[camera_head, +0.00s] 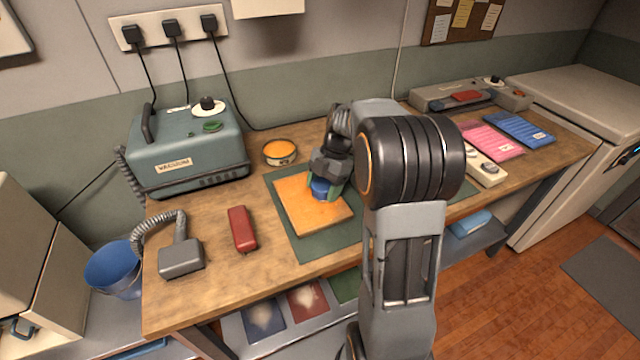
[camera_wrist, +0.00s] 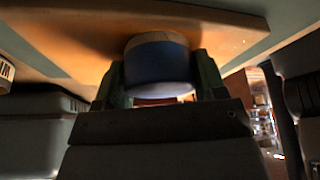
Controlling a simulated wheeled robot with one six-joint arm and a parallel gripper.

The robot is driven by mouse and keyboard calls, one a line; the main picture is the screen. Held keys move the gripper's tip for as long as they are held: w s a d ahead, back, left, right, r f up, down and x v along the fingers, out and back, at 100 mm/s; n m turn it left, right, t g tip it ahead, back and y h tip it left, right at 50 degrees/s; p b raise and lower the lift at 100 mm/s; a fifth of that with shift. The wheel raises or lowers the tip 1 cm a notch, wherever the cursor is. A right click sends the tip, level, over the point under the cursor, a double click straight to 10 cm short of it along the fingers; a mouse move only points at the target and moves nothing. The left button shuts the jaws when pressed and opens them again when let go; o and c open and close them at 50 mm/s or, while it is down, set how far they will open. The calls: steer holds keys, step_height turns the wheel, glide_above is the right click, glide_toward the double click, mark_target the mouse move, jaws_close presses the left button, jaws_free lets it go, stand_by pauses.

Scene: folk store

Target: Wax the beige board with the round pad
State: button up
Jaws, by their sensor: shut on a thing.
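The board (camera_head: 298,212) lies flat on a dark green mat (camera_head: 330,241) on the bench and looks orange-tan. My gripper (camera_head: 325,189) is over the board, pointing down, and is shut on a round blue pad (camera_head: 321,193). In the wrist view the pad (camera_wrist: 158,68) sits between the two green fingers of my gripper (camera_wrist: 160,84). My arm hides the right part of the mat.
An open round tin with orange contents (camera_head: 280,152) stands behind the board. A vacuum unit (camera_head: 187,150), its grey hose head (camera_head: 181,258) and a red block (camera_head: 242,229) are to the left. Pink (camera_head: 491,139) and blue (camera_head: 520,128) packets lie to the right.

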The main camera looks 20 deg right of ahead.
mark_target(334, 217)
steer(key=shift+s+b, duration=0.55)
steer(key=shift+s, duration=1.5)
steer(key=shift+s, duration=0.15)
steer(key=shift+s+d+f+b, duration=0.15)
steer(key=shift+s+b, duration=0.3)
steer(key=shift+s, duration=1.05)
steer(key=shift+r+p, duration=2.3)
steer(key=shift+r, duration=0.8)
steer(key=shift+w, duration=0.1)
